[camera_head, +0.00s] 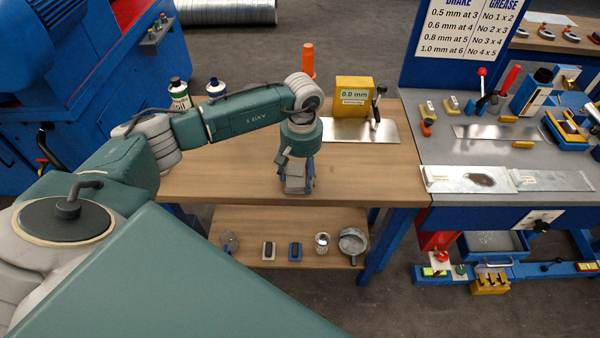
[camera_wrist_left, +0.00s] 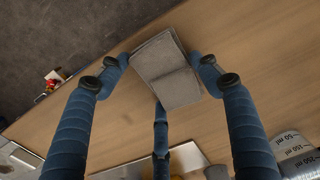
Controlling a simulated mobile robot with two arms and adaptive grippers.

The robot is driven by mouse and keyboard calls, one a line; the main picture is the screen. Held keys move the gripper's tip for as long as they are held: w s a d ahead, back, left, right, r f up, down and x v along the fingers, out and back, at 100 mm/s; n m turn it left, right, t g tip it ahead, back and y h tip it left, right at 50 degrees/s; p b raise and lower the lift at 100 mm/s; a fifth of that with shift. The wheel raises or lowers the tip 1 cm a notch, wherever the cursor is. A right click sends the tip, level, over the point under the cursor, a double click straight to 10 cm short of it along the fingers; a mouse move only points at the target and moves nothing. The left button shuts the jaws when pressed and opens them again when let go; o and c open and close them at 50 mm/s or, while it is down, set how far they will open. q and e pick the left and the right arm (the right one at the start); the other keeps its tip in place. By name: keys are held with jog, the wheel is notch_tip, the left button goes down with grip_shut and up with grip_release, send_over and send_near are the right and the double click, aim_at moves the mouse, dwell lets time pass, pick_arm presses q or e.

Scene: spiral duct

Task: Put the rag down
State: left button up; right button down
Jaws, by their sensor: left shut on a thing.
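The rag (camera_wrist_left: 165,68) is a folded grey cloth. In the wrist view it sits between the blue fingers of my left gripper (camera_wrist_left: 160,80), which is shut on it. In the head view my left gripper (camera_head: 296,186) points down over the front edge of the wooden workbench (camera_head: 232,172), and the grey rag (camera_head: 294,183) shows between its fingers. The fingers hide part of the rag. I cannot tell whether the rag touches the wood. My right gripper is not in view.
Bottles (camera_head: 180,94) stand at the back left of the bench, partly behind my arm. A yellow gauge box (camera_head: 353,96) and metal plate (camera_head: 378,131) are at the back right. A grey worktop (camera_head: 440,150) adjoins on the right. Bare wood lies around the gripper.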

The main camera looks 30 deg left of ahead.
aim_at(301, 175)
pick_arm(q)
jog(key=o, duration=0.6)
jog(key=shift+f, duration=0.15)
jog(key=o, duration=0.4)
notch_tip(301, 175, up, 12)
jog(key=b, duration=0.3)
jog(key=shift+d+r+b, duration=0.1)
jog(key=shift+r+b, duration=0.1)
jog(key=shift+b, duration=0.2)
